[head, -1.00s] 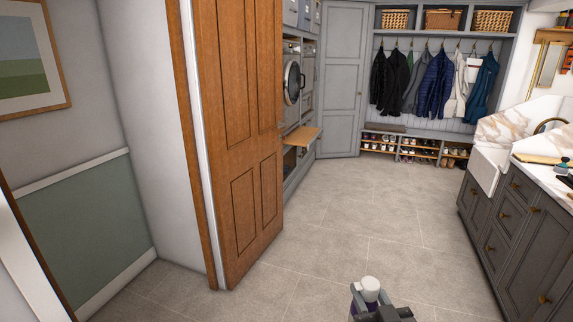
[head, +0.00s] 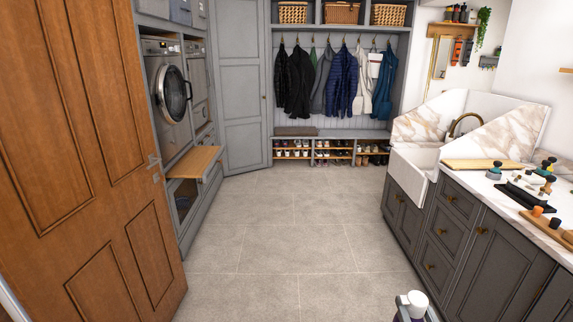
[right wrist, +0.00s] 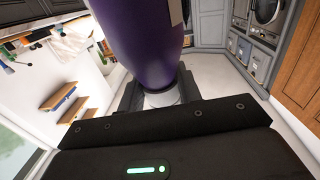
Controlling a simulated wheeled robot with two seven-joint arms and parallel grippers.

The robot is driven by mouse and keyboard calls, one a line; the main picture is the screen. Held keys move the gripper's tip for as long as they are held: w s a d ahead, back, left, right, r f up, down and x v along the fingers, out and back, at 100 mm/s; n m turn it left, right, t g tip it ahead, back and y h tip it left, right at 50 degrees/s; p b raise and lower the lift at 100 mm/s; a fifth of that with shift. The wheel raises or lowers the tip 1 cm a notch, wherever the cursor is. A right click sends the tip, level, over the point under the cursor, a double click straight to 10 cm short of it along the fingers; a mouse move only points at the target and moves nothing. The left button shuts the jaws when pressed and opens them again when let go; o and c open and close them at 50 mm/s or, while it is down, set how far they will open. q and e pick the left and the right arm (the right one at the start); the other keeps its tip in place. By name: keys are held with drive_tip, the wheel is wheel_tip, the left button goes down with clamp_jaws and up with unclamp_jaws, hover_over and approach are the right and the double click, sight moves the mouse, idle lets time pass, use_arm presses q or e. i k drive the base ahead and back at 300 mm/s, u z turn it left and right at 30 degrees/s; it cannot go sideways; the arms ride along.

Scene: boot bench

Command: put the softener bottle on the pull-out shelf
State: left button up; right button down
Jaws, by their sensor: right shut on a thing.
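The softener bottle is purple with a white cap (head: 416,300); only its top shows at the bottom of the head view. In the right wrist view the purple bottle (right wrist: 143,40) fills the upper middle. My right gripper (right wrist: 160,98) is shut on it near its white end. The pull-out shelf (head: 194,162) is a wooden board sticking out below the washing machine at the left, well ahead of the gripper and bottle. My left gripper is not in view.
An open wooden door (head: 90,150) stands close on the left. A dark cabinet (head: 480,240) with a white sink (head: 410,172) lines the right. A bench (head: 330,134) with shoes and coats is at the back. The tiled floor (head: 270,235) between is clear.

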sight(196, 159)
drive_tip(key=z, duration=0.05)
drive_tip(key=i, duration=1.9)
drive_tip(key=u, duration=0.4)
drive_tip(key=i, duration=1.95)
drive_tip(key=u, duration=1.6)
drive_tip(key=i, duration=1.2)
drive_tip(key=u, duration=0.7)
